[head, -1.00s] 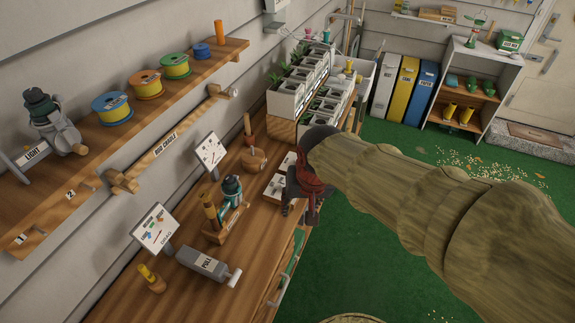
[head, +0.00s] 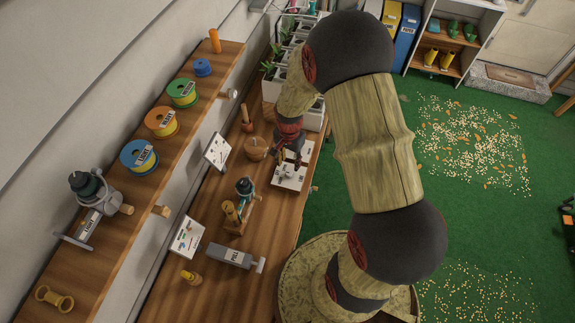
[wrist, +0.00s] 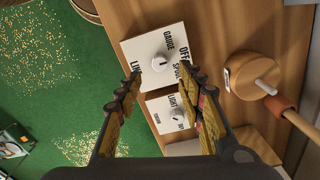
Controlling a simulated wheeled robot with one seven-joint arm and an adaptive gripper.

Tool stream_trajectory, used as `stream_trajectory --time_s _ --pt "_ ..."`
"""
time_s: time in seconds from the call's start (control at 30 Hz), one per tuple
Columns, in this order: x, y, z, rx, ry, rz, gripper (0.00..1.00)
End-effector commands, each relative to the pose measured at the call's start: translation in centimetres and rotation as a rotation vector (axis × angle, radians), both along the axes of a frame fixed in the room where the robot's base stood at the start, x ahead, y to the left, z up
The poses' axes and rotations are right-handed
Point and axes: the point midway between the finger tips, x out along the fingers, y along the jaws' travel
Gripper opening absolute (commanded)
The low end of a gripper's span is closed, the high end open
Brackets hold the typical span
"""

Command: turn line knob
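In the wrist view a white panel (wrist: 135,58) carries a round white knob (wrist: 160,64) with a dark pointer mark. Black lettering around this knob includes GAUGE, OFF and a partly covered word starting LI. A second white panel (wrist: 152,105) with a smaller knob (wrist: 178,115) and LIGHT and OFF lettering lies below it, partly behind the right finger. My gripper (wrist: 166,78) is open and empty above the panels, its fingertips either side of the larger knob's lower area, apparently apart from it. In the head view my gripper (head: 284,158) is over the panels (head: 289,177).
A round wooden piece with a handle (wrist: 252,75) stands right of the panels. A shelf with spools (head: 139,156) runs along the wall.

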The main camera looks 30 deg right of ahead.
Motion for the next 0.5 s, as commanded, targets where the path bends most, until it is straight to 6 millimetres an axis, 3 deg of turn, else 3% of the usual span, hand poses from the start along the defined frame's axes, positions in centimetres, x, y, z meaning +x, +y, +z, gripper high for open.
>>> stream_trajectory --time_s 0.3,0.5 --pt "-0.1 0.0 -4.8 0.000 0.004 0.001 0.39" --pt "-0.1 0.0 -6.7 0.000 0.001 0.002 0.39"
